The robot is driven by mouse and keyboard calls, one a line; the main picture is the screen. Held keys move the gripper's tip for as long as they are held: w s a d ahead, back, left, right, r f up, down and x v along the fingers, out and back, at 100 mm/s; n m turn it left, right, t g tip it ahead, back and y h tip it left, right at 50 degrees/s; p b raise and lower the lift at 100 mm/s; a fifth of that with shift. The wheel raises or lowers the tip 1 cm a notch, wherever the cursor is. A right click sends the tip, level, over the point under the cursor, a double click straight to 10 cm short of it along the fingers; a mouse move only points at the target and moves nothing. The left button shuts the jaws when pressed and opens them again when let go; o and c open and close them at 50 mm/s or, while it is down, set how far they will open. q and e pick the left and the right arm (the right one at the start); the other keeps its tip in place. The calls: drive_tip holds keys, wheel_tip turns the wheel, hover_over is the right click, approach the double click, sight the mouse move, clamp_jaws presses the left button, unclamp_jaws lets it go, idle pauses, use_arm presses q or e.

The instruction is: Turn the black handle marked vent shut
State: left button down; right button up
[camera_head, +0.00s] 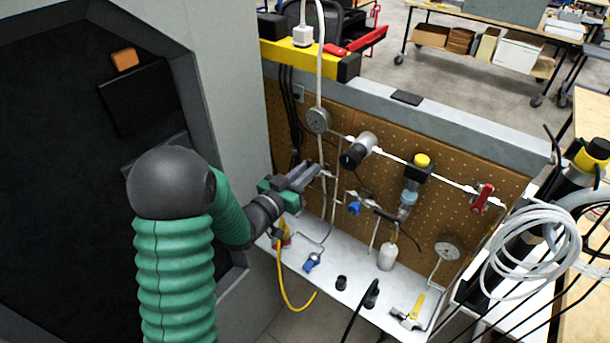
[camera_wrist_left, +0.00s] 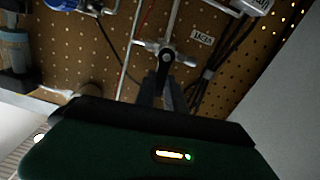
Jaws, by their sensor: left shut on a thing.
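My left gripper (camera_head: 308,174) reaches in from the left to the pipework on the pegboard panel. In the left wrist view its dark fingers (camera_wrist_left: 165,88) are shut on the black handle (camera_wrist_left: 166,57), whose rounded end shows between and just above the fingertips. The handle sits at a metal valve fitting (camera_wrist_left: 158,46) on thin pipes. A small white label (camera_wrist_left: 202,37), upside down in this view, is beside it and seems to read VENT. In the head view the fingers hide the handle. My right gripper is not in view.
The brown pegboard (camera_head: 290,125) carries gauges, a red handle (camera_head: 482,197), a blue knob (camera_head: 354,208) and a yellow-capped regulator (camera_head: 420,165). A white shelf (camera_head: 325,290) below holds loose parts. A grey cabinet wall (camera_head: 225,90) stands close at left. Coiled white tubing (camera_head: 525,255) hangs at right.

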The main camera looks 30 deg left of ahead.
use_arm(q)
drive_tip(key=shift+d+r+m+b, duration=0.15)
drive_tip(key=shift+m+b, duration=0.3)
drive_tip(key=shift+m, duration=0.25)
drive_tip(key=shift+r, duration=0.1)
drive_tip(key=c, duration=1.4)
unclamp_jaws()
drive_tip(key=shift+s+f, duration=0.1)
drive_tip(key=shift+f, duration=0.1)
